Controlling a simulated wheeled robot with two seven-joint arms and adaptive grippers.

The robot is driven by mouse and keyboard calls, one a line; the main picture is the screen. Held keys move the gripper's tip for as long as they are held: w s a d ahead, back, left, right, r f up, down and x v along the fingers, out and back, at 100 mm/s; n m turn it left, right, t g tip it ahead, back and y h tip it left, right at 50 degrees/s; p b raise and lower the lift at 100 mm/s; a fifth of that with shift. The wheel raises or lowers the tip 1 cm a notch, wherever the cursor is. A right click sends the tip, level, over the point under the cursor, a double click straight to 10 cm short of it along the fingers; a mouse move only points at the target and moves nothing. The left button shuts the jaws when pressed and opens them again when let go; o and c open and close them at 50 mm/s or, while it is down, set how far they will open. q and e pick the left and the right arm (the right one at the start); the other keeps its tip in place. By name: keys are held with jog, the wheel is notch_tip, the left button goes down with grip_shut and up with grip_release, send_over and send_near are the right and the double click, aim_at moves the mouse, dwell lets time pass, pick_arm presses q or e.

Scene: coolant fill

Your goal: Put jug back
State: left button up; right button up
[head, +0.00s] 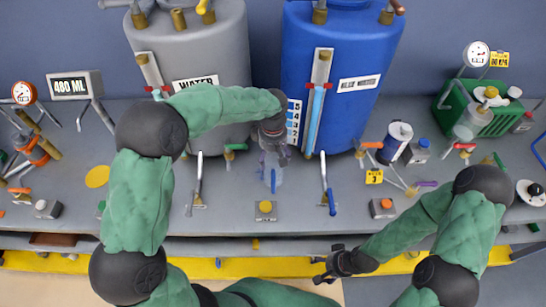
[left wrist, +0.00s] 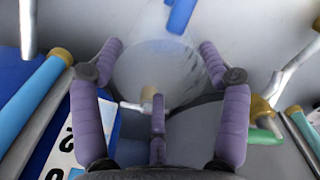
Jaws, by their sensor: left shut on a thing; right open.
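A clear jug (head: 279,177) with a blue part, perhaps its handle, hangs at the middle of the bench in the head view. My left gripper (head: 272,155) is shut on it from above, in front of the gap between the two tanks. In the left wrist view the jug (left wrist: 150,75) sits between the purple fingers of my left gripper (left wrist: 160,75). Whether the jug touches the bench is unclear. My right gripper (head: 322,271) is open and empty, low at the front edge of the bench.
A grey water tank (head: 190,45) and a blue tank (head: 335,60) stand behind. Taps (head: 198,185) stick out along the bench. A yellow disc (head: 97,177) lies at left, below a 480 ML sign (head: 70,86). A green crate (head: 490,118) stands at right.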

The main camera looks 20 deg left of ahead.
pick_arm(q)
jog(key=shift+f, duration=0.1)
jog(key=o, duration=1.7)
jog(key=shift+r, duration=0.25)
notch_tip(320, 180, up, 12)
jog(key=p, duration=0.2)
jog(key=shift+f+p, duration=0.1)
jog(key=shift+p, duration=0.2)
